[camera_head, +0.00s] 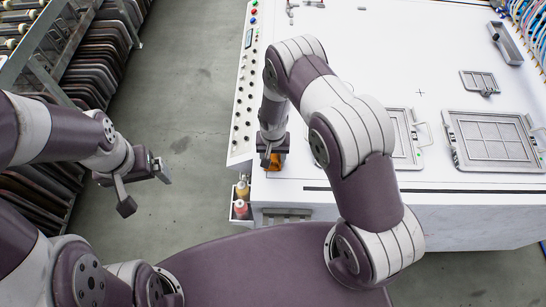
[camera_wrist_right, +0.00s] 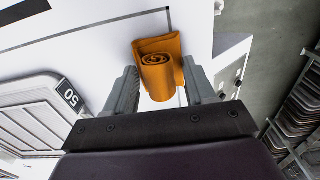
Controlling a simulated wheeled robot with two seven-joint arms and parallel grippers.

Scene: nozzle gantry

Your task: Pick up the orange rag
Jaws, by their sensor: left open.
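The orange rag (camera_head: 277,162) lies on the white table near its left edge, partly hidden by my right gripper (camera_head: 268,158) in the head view. In the right wrist view the rag (camera_wrist_right: 159,72) is rolled up, with its spiral end facing the camera. The fingers of my right gripper (camera_wrist_right: 161,92) stand on either side of the roll, apart, with narrow gaps visible beside it. My left gripper (camera_head: 145,187) is open and empty over the floor, left of the table.
The white table (camera_head: 350,35) carries framed plates (camera_head: 493,138) at the right and a button panel (camera_head: 243,90) along its left edge. Small bottles (camera_head: 241,190) hang at its front left corner. A rack (camera_head: 95,60) stands at the far left, with clear floor (camera_head: 190,70) between.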

